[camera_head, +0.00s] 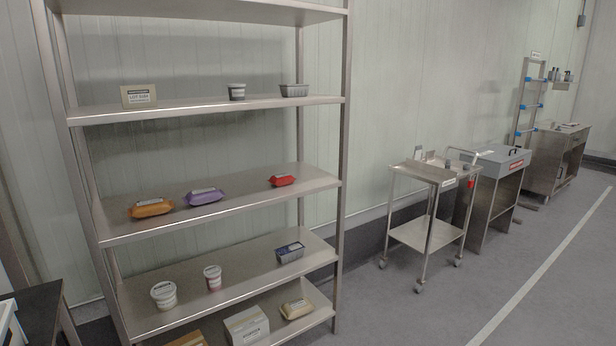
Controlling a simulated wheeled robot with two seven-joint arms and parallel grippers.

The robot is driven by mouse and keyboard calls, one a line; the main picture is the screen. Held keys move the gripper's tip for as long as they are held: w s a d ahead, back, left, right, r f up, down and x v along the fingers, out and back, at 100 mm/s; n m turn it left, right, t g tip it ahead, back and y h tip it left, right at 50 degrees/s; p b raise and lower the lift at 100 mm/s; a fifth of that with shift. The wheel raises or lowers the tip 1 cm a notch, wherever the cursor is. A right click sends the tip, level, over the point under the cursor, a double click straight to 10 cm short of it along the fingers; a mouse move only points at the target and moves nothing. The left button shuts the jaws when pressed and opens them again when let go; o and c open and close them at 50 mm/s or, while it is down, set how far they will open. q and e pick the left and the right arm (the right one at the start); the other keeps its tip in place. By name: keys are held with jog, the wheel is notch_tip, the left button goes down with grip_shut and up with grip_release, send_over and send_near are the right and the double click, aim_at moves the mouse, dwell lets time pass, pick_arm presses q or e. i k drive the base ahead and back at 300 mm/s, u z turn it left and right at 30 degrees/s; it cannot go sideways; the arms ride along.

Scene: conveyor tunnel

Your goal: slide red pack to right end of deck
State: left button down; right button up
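A small red pack (282,180) lies on the middle deck (243,196) of a steel shelf rack, toward the right part of that deck. Bare deck shows between the pack and the right post. A purple pack (205,197) lies to its left on the same deck, and an orange pack (151,208) lies farther left. All three are apart from each other. Neither of my grippers shows in the head view.
The deck above (205,108) holds a sign card, a cup and a grey tray. The deck below (235,289) holds two tubs and a dark box. A wheeled steel cart (427,238) stands right of the rack. Grey floor (560,290) is open at the right.

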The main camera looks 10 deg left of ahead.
aim_at(284, 179)
jog(key=z, duration=0.35)
jog(key=i, duration=0.85)
jog(key=u, duration=0.05)
